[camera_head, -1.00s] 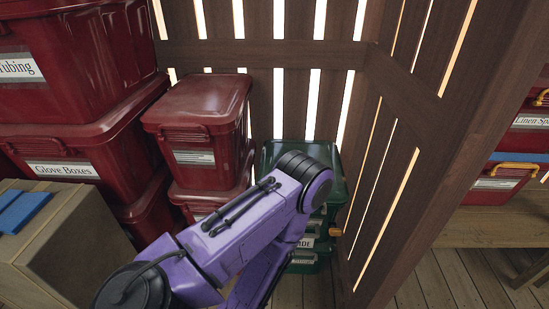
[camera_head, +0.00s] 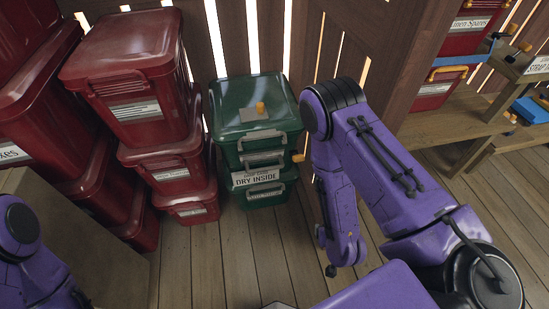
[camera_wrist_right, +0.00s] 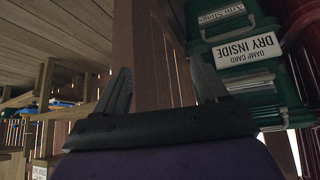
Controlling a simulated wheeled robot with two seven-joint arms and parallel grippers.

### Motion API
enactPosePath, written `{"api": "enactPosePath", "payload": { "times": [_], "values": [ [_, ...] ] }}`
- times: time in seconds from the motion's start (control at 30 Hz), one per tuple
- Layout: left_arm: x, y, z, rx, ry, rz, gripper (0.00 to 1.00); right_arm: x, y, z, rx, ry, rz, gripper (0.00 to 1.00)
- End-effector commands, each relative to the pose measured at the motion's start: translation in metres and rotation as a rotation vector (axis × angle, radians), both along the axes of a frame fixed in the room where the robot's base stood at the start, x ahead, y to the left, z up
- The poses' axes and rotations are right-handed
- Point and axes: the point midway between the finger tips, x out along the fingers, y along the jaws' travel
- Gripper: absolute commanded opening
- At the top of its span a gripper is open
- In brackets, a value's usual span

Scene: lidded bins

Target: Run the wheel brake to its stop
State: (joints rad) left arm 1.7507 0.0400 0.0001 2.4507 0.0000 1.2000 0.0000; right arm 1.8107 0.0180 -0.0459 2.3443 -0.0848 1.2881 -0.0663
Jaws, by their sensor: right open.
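No part that I can surely name as the wheel brake shows. Orange handles show at a stack of green bins (camera_head: 229,97): an orange knob (camera_head: 260,107) on the top lid and an orange lever (camera_head: 298,157) at the right side. I cannot tell whether either is the brake. My right arm hangs bent to the right of the stack in the head view, its lower end (camera_head: 331,266) over the floor. In the right wrist view my right gripper (camera_wrist_right: 160,65) is open and empty, its fingers apart before a wooden post (camera_wrist_right: 140,35). The green bins show there at right. My left gripper is out of view.
Stacked red bins (camera_head: 125,60) stand left of the green ones, against a slatted wall (camera_head: 240,45). A wooden shelf (camera_head: 450,122) with red bins is at right. A wooden box (camera_head: 85,225) stands at lower left. Plank floor (camera_head: 235,260) lies open in front.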

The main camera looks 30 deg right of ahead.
Motion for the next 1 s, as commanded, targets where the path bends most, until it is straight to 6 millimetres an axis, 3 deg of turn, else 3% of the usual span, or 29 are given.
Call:
{"api": "enactPosePath", "payload": {
  "times": [0.03,0.1,0.2,0.23,0.37,0.7,1.0],
  "values": [
    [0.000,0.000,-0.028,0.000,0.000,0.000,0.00,0.052,-0.009,-0.013,-0.038,-0.129,0.057,0.72],
    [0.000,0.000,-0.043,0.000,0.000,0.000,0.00,0.115,-0.019,-0.001,-0.096,-0.292,0.139,0.72],
    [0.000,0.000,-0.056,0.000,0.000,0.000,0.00,0.177,-0.026,0.026,-0.166,-0.462,0.228,0.72],
    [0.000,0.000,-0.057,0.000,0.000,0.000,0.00,0.189,-0.027,0.033,-0.180,-0.494,0.245,0.72],
    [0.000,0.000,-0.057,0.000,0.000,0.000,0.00,0.216,-0.030,0.043,-0.201,-0.544,0.275,0.72],
    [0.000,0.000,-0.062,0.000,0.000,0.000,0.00,0.279,-0.046,0.014,-0.199,-0.538,0.269,0.72],
    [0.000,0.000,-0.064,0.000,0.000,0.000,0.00,0.298,-0.051,0.007,-0.199,-0.536,0.271,0.72]
  ]
}}
